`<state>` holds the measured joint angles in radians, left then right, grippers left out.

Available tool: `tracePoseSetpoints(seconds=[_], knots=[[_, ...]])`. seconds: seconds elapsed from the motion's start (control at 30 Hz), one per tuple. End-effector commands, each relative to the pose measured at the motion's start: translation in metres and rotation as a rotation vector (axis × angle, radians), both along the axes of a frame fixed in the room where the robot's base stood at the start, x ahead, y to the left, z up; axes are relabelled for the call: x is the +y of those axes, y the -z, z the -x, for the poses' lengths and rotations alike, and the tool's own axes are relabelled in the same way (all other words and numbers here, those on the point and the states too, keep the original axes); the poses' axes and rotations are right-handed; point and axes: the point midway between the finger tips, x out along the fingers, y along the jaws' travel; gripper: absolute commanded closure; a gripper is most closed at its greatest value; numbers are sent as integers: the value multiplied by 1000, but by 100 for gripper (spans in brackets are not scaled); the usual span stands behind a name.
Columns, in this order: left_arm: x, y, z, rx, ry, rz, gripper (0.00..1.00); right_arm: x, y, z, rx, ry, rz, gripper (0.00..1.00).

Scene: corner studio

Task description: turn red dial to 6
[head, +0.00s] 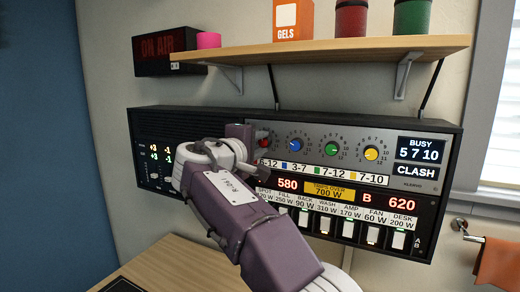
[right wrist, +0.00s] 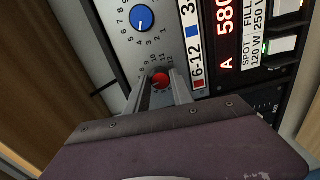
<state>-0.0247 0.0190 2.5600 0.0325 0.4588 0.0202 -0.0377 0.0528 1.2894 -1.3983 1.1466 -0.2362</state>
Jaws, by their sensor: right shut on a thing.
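The red dial (head: 264,141) is at the left end of a row of dials on the grey panel, mostly hidden behind my right gripper (head: 248,141) in the head view. In the right wrist view the red dial (right wrist: 160,79) sits between the two fingers of my right gripper (right wrist: 162,84), which are shut on it. Numbers ring the dial, partly covered by the fingers; I cannot tell clearly which one it points to. A red-marked label (right wrist: 198,77) beside it reads 6-12. My left gripper is not in view.
Blue (head: 295,144), green (head: 332,149) and yellow (head: 371,153) dials stand to the right. A display (head: 420,150) reads BUSY 5 7 10 and CLASH. White switches (head: 398,240) line the panel below. A wooden shelf (head: 330,48) with tins and a box hangs above.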

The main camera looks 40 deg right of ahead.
Motion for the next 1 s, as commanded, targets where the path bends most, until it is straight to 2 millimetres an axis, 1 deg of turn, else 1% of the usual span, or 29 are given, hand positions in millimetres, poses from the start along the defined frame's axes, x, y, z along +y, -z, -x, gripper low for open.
tracePoseSetpoints(seconds=[0.53,0.57,0.6,0.63,0.9,1.0], knots=[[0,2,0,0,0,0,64,0,1,0,-17,1,-11,100],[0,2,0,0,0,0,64,0,1,0,-17,1,-11,66],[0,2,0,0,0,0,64,0,1,0,-17,1,-11,55],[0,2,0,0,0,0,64,0,1,0,-17,1,-10,50],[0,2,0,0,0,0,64,0,0,0,-17,0,-10,50],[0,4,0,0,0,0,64,6,0,2,-19,-3,-10,50]])
